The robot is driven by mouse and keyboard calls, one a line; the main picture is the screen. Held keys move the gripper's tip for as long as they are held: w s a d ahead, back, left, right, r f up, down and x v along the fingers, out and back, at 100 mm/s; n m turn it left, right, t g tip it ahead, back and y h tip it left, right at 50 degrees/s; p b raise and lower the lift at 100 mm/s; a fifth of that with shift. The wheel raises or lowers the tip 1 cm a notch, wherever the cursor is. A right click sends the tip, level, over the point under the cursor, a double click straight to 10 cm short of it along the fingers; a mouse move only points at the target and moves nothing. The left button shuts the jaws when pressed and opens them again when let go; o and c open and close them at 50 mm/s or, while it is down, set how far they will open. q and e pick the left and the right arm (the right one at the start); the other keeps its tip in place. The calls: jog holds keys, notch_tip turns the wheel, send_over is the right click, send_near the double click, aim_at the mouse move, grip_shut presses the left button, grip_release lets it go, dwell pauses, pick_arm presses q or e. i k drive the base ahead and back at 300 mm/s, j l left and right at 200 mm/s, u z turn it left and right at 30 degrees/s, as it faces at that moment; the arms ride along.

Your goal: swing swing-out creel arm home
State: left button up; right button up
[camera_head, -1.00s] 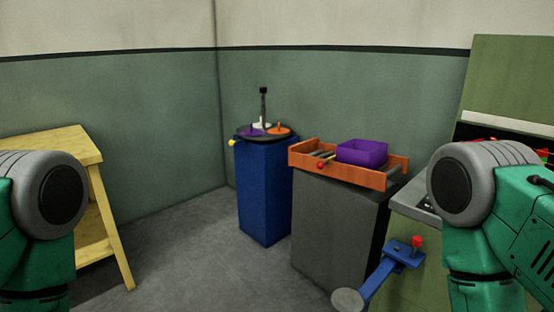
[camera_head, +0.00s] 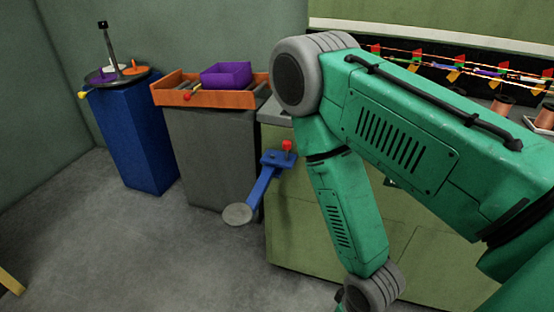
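The swing-out creel arm appears to be the blue arm (camera_head: 264,184) at the left front of the green cabinet (camera_head: 320,248). A red knob (camera_head: 287,146) stands on its upper right end, and a round grey disc (camera_head: 238,214) is at its lower left end, out over the floor. My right arm crosses the right half of the view and bends down in front of the cabinet, to the right of the blue arm and apart from it in the picture. Its gripper is below the frame. My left arm and gripper are out of view.
A grey pedestal (camera_head: 212,155) carries an orange tray (camera_head: 207,98) with a purple bin (camera_head: 226,75). A blue pedestal (camera_head: 134,140) with a round black top stands further left. Spools (camera_head: 503,105) and coloured flags line the cabinet's back right.

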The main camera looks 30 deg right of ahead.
aim_at(237, 214)
jog(key=z, duration=1.35)
jog(key=i+j+z, duration=0.15)
jog(key=j+z, duration=0.25)
jog(key=j, duration=0.65)
jog(key=j+z, duration=0.4)
jog(key=j, duration=0.6)
